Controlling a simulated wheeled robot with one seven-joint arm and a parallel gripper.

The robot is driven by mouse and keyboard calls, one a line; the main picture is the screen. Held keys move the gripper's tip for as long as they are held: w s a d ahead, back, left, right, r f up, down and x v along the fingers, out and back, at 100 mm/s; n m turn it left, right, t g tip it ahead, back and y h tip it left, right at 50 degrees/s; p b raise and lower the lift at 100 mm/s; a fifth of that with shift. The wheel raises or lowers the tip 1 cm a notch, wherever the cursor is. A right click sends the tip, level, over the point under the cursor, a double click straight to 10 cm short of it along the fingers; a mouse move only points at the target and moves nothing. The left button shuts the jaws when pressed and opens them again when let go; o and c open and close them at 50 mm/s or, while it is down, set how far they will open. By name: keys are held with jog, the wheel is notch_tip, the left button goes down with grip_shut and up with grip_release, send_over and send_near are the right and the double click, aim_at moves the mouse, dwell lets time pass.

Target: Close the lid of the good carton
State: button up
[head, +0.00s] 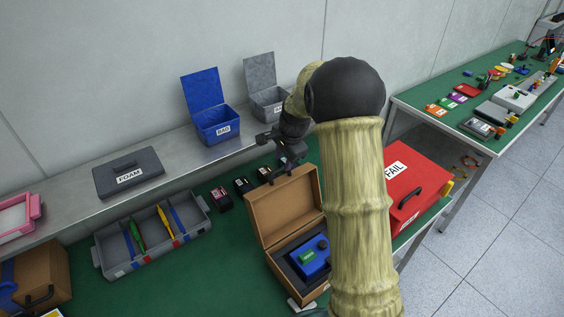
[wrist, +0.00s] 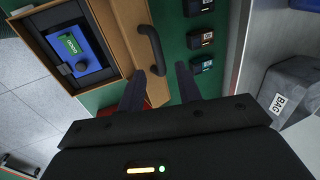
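The good carton (head: 262,257) is brown and stands on the green bench with its lid (head: 287,204) raised. Inside it, in dark foam, lies a blue device (head: 313,259) with a green label; the label reads GOOD in the wrist view (wrist: 71,43). The lid (wrist: 121,38) shows in the wrist view with a black curved handle (wrist: 152,48). My gripper (wrist: 160,68) is open and empty. The near end of the handle appears between the fingertips; I cannot tell the depth gap. In the head view, my gripper (head: 285,166) is just above and behind the lid's top edge.
A red FAIL case (head: 410,180) stands right of the carton. Several small dark items (head: 243,185) lie behind it. A grey divided tray (head: 150,235) is at left. The shelf behind holds a FOAM box (head: 128,172), a blue bin (head: 217,127) and a grey bin (head: 267,103).

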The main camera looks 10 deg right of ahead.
aim_at(281, 169)
jog(key=shift+p+x, duration=0.35)
jog(key=shift+x, duration=1.45)
grip_shut()
